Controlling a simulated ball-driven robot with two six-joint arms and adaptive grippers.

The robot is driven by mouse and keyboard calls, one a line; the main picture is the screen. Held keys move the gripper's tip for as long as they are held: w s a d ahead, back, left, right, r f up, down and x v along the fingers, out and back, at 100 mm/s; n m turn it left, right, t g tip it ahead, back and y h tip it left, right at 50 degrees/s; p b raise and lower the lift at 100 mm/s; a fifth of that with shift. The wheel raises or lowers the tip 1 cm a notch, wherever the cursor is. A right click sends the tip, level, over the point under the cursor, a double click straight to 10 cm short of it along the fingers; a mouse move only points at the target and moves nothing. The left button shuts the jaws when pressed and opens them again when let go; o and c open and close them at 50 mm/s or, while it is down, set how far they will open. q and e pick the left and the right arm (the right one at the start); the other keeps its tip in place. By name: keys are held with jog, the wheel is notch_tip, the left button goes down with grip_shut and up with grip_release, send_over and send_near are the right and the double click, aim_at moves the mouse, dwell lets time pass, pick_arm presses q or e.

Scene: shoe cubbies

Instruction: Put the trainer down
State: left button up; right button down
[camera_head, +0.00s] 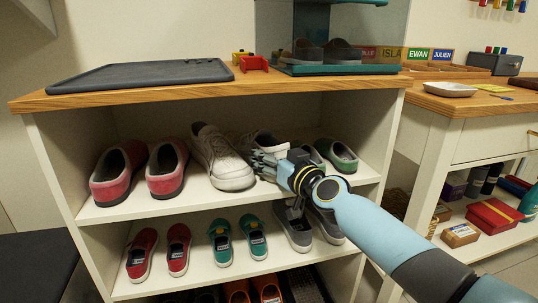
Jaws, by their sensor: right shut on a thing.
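A white trainer (222,160) stands on the upper shelf (130,208) of the cubby, toe to the front. A second white trainer (267,143) is just right of it, partly hidden behind my right gripper (264,163). The right gripper reaches into the upper compartment from the right and is shut on this second trainer. The fingers and the trainer's lower front overlap, so I cannot tell whether its sole touches the shelf. My left gripper is not in view.
Red clogs (118,174) stand left of the trainers, and a green-and-grey shoe (338,155) stands to the right, close to my wrist. Small red and green shoes and grey shoes (292,228) fill the shelf below. The wooden top (220,92) overhangs the compartment.

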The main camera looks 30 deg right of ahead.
jog(key=c, duration=0.9)
grip_release()
jog(key=shift+c, duration=0.2)
jog(key=shift+o, duration=1.1)
